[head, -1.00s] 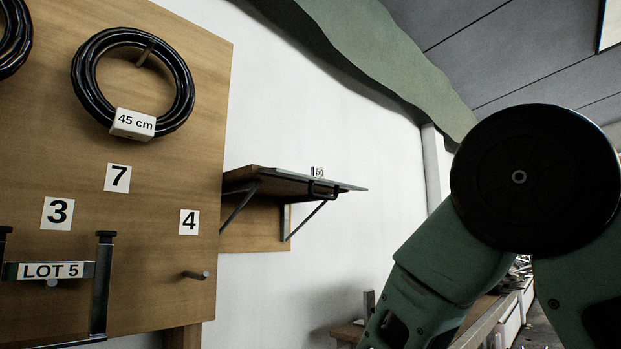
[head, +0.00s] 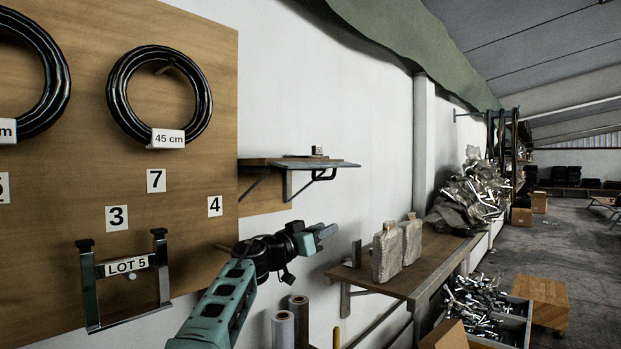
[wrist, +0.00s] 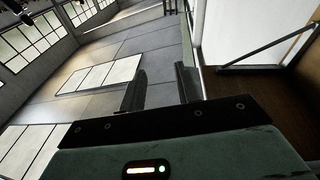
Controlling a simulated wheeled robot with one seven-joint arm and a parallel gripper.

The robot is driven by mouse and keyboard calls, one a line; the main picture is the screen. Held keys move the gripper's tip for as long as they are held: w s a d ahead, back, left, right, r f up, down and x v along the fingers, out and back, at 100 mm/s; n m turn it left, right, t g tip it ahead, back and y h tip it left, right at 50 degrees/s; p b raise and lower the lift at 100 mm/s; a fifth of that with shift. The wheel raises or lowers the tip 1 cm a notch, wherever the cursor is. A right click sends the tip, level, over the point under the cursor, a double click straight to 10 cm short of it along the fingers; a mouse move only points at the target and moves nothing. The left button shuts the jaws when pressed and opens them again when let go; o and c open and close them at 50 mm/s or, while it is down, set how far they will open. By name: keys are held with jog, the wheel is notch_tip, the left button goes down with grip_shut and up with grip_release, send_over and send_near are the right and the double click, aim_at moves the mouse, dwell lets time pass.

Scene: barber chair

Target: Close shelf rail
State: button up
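A wall shelf (head: 285,162) with a thin flat top sits right of the wooden board. A dark handle-like loop (head: 325,174) hangs at its front edge; I take this to be part of the rail, but cannot tell exactly. A small block stands on top of the shelf. My gripper (head: 325,231) is below and a little right of the shelf, apart from it. In the wrist view my gripper (wrist: 160,92) has its two dark fingers apart with nothing between them. A shelf bracket (wrist: 265,55) shows to the right of the fingers there.
The wooden board (head: 185,25) at left carries black hose coils (head: 160,95) and a LOT 5 frame (head: 128,275). A workbench (head: 420,268) with wrapped blocks (head: 387,252) stands right of my gripper. Rolls (head: 283,330) stand below. Open floor lies far right.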

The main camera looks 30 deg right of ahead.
aim_at(324, 178)
jog(key=w+a+r+t+h+p, duration=0.1)
jog(key=a+r+t+h, duration=0.15)
jog(key=a+r, duration=0.55)
jog(key=shift+n+t+y, duration=0.35)
jog(key=shift+n+y, duration=0.05)
jog(key=shift+y, duration=0.05)
jog(key=p+x, duration=0.3)
jog(key=x, duration=0.1)
jog(key=p+x, duration=0.3)
jog(key=x, duration=0.2)
jog(key=w+f+p+x, duration=0.1)
jog(key=p+x, duration=0.2)
jog(key=x, duration=0.2)
jog(key=shift+w, duration=0.1)
jog(key=shift+w+d, duration=0.15)
jog(key=shift+d, duration=0.25)
grip_shut()
